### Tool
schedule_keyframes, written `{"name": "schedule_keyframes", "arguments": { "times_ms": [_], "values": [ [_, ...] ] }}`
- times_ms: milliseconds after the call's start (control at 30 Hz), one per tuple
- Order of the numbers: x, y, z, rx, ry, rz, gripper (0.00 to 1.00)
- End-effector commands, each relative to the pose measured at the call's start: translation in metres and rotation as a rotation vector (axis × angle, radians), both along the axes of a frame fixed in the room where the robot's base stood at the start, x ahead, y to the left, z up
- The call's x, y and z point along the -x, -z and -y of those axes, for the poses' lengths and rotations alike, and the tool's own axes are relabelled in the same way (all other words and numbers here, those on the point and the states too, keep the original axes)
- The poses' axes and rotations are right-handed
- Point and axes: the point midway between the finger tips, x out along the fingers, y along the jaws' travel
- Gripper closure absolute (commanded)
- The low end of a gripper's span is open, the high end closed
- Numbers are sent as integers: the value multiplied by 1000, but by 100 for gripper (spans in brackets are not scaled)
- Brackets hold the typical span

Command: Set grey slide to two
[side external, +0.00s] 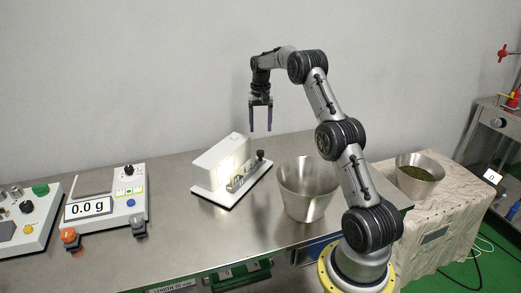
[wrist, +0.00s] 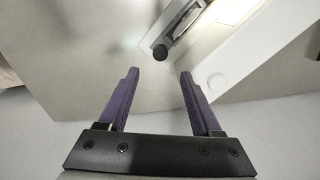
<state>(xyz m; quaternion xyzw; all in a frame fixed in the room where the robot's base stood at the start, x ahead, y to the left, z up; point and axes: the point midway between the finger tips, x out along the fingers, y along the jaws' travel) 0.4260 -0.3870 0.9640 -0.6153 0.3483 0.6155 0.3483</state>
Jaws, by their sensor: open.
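A grey block-like control (side external: 138,228) sits at the front right of the white scale unit (side external: 128,205), which reads 0.0 g; it may be the grey slide. I cannot read any position marks by it. The white box-shaped device (side external: 215,170) has a metal slotted bar (side external: 243,178) and a black knob (side external: 260,155). My gripper (side external: 260,130) is open and empty, pointing down, above and behind this device. In the wrist view, my gripper (wrist: 159,72) shows two purple fingers apart, with the black knob (wrist: 160,53) beyond the fingertips.
An orange control (side external: 69,238) is at the scale unit's front left. Another control panel (side external: 25,220) is at the far left. A metal bucket (side external: 307,190) stands right of the white device. A bowl of green leaves (side external: 420,174) is on a covered stand. Bare metal tabletop lies between scale and device.

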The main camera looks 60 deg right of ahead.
Motion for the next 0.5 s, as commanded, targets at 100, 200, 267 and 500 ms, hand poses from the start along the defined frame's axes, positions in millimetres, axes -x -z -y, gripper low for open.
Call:
{"name": "schedule_keyframes", "arguments": {
  "times_ms": [100, 200, 267, 500],
  "values": [
    [1, 26, -1, -3, -1, -4, 34],
    [0, 45, -1, -3, -1, -3, 34],
    [1, 57, -1, -4, -1, -3, 34],
    [0, 92, -1, -1, -1, -1, 34]
  ]
}}
